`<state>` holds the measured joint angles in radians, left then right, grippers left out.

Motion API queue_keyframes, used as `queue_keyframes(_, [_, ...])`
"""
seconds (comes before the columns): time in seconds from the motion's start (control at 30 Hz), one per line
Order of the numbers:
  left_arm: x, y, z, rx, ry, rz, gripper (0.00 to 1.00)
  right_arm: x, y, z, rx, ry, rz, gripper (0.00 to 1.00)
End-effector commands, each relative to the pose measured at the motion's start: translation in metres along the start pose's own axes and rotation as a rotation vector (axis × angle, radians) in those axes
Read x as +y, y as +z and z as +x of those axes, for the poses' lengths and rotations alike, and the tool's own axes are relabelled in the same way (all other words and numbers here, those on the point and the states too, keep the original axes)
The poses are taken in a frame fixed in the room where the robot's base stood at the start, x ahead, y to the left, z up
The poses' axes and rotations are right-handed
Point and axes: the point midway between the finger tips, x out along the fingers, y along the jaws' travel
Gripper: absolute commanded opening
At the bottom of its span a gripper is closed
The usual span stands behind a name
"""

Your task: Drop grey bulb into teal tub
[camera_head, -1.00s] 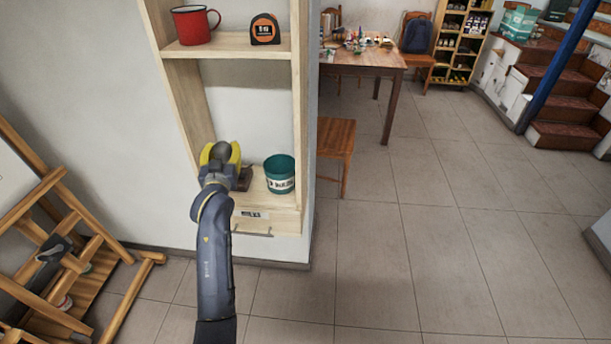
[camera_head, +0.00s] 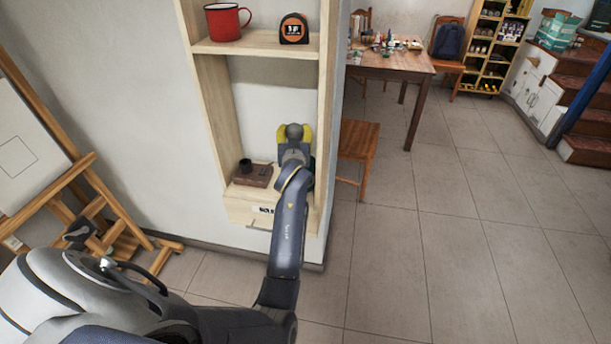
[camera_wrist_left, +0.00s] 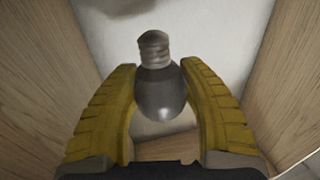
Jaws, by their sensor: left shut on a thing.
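My left gripper (camera_head: 294,136) is shut on the grey bulb (camera_head: 294,130), between its yellow fingers, at the right side of the lower shelf bay. In the left wrist view, the bulb (camera_wrist_left: 160,92) sits between both fingers (camera_wrist_left: 160,100), its threaded end pointing up in the picture. My right gripper is not in view.
A brown block with a dark socket (camera_head: 254,174) sits on the lower shelf, left of my arm. The wooden shelf unit's side panels (camera_head: 326,120) flank the gripper closely. A red mug (camera_head: 224,22) and tape measure (camera_head: 294,29) stand on the shelf above. An easel (camera_head: 60,195) stands left.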

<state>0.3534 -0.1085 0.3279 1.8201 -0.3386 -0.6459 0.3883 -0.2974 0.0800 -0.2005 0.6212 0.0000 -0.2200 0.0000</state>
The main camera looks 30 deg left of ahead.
Motion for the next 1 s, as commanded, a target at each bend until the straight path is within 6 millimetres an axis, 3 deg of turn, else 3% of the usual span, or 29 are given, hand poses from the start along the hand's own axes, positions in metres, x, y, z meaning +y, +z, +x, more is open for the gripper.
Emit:
queue_keyframes(0.5, [0.000,0.043,0.000,-0.001,0.000,0.000,0.02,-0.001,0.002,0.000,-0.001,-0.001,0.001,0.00])
queue_keyframes(0.97, [0.000,0.048,0.000,0.000,0.001,0.001,0.02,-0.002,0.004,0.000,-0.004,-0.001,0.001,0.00])
queue_keyframes(1.0, [0.000,0.048,0.000,0.000,0.001,0.001,0.48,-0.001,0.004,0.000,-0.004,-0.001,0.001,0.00])
